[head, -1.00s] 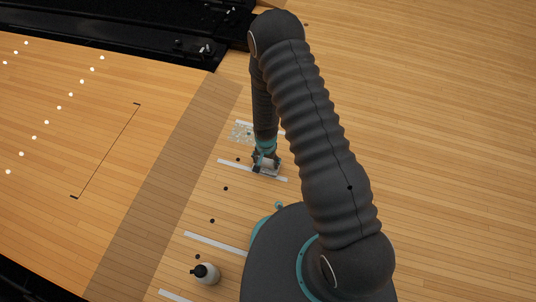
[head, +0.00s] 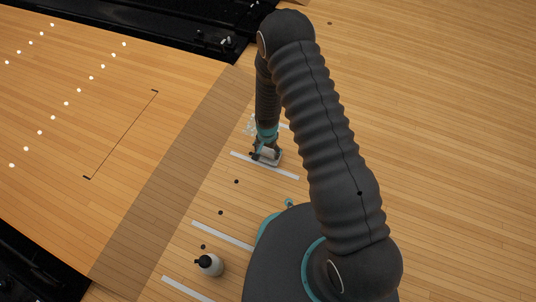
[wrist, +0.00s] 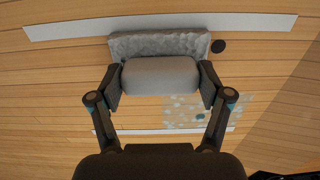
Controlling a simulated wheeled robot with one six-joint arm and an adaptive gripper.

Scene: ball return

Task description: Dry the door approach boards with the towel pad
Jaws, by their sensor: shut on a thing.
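My gripper (head: 266,152) is shut on the towel pad (head: 276,161), low over the boards. In the wrist view, my gripper (wrist: 160,80) has a finger at each end of the pad's smooth grey grip. The towel pad (wrist: 125,45) has a fluffy grey underside, wider than the grip. A pale, speckled wet patch (wrist: 180,113) lies on the boards, with a small teal spot in it. In the head view, the wet patch (head: 249,127) shows just beyond the pad, partly hidden by my arm. I cannot tell whether the pad touches the boards.
White strips cross the boards; one strip (head: 250,160) lies beside the pad. A white bottle with a black top (head: 211,265) stands near my base. Several black dots mark the floor. A darker band (head: 170,180) borders the glossy lane at left. Black machinery (head: 180,30) stands at the back.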

